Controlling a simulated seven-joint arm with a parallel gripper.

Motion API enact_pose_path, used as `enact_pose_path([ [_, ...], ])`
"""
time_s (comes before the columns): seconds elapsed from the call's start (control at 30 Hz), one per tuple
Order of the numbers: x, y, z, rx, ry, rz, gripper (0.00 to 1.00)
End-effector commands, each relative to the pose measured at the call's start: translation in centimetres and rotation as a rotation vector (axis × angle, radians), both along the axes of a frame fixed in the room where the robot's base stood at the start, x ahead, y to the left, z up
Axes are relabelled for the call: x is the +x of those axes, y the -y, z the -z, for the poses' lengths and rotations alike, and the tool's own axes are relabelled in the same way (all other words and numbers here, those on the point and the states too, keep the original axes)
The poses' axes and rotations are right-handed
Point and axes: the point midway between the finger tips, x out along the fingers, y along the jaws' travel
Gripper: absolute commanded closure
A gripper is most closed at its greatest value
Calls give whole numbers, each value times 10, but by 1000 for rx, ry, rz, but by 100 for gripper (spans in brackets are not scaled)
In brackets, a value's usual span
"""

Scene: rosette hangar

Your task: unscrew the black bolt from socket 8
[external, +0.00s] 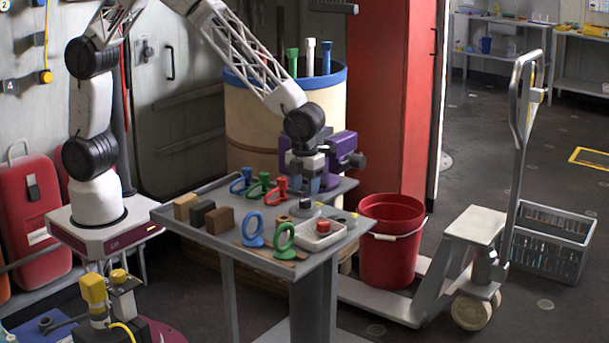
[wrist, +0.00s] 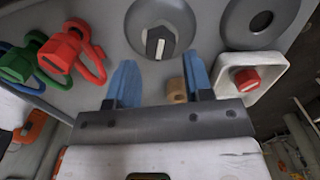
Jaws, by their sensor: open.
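The black bolt (wrist: 159,43) has a pale stripe on top and sits in a round grey socket (wrist: 140,20) in the wrist view. In the external view the bolt (external: 305,203) shows small on a grey round base on the table. No number 8 is readable on the socket. My gripper (wrist: 160,76) has its two blue fingers spread apart with nothing between them. The bolt lies beyond the fingertips in the wrist view, apart from them. In the external view my gripper (external: 321,184) is above the table, just behind the bolt.
A white tray (wrist: 278,67) with a red piece (wrist: 247,78) lies beside the socket. Red and green ring-handled pieces (wrist: 68,48) stand at left. Several blocks (external: 220,220) are on the table's left. A red bucket (external: 390,245) stands beyond the table's right edge.

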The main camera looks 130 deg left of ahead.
Motion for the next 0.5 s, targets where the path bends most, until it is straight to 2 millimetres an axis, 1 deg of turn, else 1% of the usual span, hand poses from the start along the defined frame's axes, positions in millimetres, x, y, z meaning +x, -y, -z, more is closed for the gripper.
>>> enact_pose_path([
  [0.5,0,0,-1,1,1,400,53],
])
